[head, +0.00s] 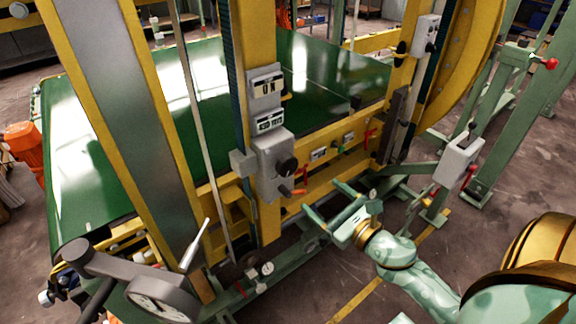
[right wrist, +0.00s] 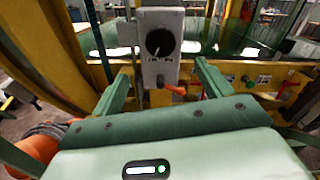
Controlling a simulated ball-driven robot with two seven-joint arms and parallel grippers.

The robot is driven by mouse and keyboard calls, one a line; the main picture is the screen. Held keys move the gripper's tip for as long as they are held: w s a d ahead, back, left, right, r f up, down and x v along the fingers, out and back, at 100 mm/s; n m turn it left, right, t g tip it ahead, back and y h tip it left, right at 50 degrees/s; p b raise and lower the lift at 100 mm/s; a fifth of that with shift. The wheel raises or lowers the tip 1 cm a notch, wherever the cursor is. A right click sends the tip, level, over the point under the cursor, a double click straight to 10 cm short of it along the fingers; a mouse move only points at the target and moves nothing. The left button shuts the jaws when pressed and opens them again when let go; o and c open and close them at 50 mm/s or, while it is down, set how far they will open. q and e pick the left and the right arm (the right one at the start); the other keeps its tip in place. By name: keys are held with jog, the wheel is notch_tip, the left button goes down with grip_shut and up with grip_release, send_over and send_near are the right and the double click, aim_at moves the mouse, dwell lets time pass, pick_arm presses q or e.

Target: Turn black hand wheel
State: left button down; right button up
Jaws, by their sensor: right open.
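A round black knob, the likely black hand wheel (head: 286,165), sits on the front of a grey control box (head: 268,178) on a yellow post. In the right wrist view the black wheel (right wrist: 160,43) is straight ahead with a light pointer mark, between and beyond the fingers. An orange-red lever (right wrist: 174,88) sticks out below it. My right gripper (head: 322,196) is open and empty, below and to the right of the box in the head view. Its two green fingers (right wrist: 163,76) are spread apart, and I see no contact with the wheel. My left gripper is not in view.
Yellow posts and rails frame a green conveyor bed (head: 215,95). Small red and green valve handles (head: 367,138) line the rail right of the box. A round dial (head: 160,300) stands at lower left. A grey box (head: 457,160) is on the right.

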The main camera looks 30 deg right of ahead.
aim_at(290, 168)
jog(key=w, duration=0.9)
jog(key=w+a+p, duration=0.1)
jog(key=w, duration=0.4)
jog(key=shift+w, duration=0.15)
jog(key=c, duration=1)
jog(key=shift+m, duration=0.3)
